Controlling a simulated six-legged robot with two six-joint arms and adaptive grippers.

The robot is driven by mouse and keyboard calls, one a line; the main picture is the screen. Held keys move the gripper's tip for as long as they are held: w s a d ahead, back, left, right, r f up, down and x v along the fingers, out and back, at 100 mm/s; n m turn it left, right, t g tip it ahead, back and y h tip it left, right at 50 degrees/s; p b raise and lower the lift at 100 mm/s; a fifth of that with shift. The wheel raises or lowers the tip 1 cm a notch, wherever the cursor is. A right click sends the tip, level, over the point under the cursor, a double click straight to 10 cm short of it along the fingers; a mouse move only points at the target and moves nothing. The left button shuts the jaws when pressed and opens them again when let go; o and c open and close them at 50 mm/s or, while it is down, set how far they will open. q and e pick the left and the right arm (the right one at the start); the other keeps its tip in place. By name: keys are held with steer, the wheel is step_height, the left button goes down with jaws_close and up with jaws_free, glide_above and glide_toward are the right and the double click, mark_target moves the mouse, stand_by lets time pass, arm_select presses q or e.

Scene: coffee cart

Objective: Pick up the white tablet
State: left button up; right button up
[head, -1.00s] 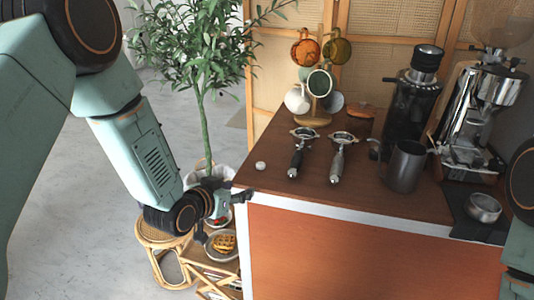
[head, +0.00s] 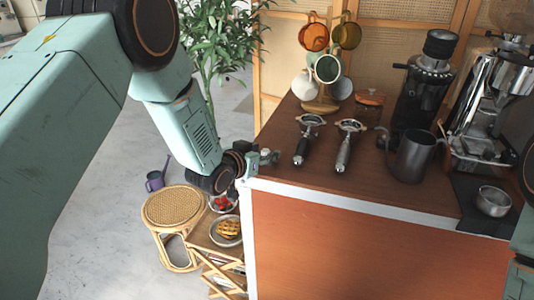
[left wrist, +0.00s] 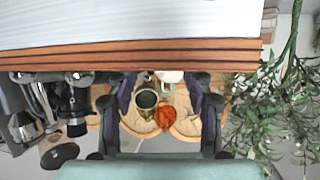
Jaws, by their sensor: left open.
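My left gripper (head: 268,157) is at the left edge of the brown cart top (head: 380,190), low and close to the surface. In the left wrist view its two dark fingers (left wrist: 161,85) are spread apart. I cannot make out the white tablet in the head view now; the left gripper covers the spot where it lay. A small white shape (left wrist: 168,76) shows between the fingers in the left wrist view, but I cannot tell whether it is the tablet or a white mug. My right gripper is out of view.
Two portafilters (head: 307,140) (head: 346,146) lie right of the gripper. A dark pitcher (head: 412,157), a grinder (head: 425,90) and an espresso machine stand further right. A mug tree (head: 322,104) stands behind. A rattan stool (head: 184,206) is below left.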

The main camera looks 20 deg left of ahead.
arm_select(q)
steer(key=shift+w+a+f, duration=0.2)
steer(key=shift+w+a, duration=0.05)
steer(key=shift+a, duration=0.1)
steer(key=shift+s+d+r, duration=0.1)
steer(key=shift+d+r, duration=0.05)
steer(key=shift+d, duration=0.15)
steer(key=c, duration=0.4)
steer(key=shift+a, duration=0.2)
steer(key=c, duration=0.4)
steer(key=shift+d, duration=0.1)
steer(key=shift+r, duration=0.1)
step_height(320, 180, up, 10)
steer(key=shift+f+p, duration=0.2)
steer(key=shift+p, duration=0.55)
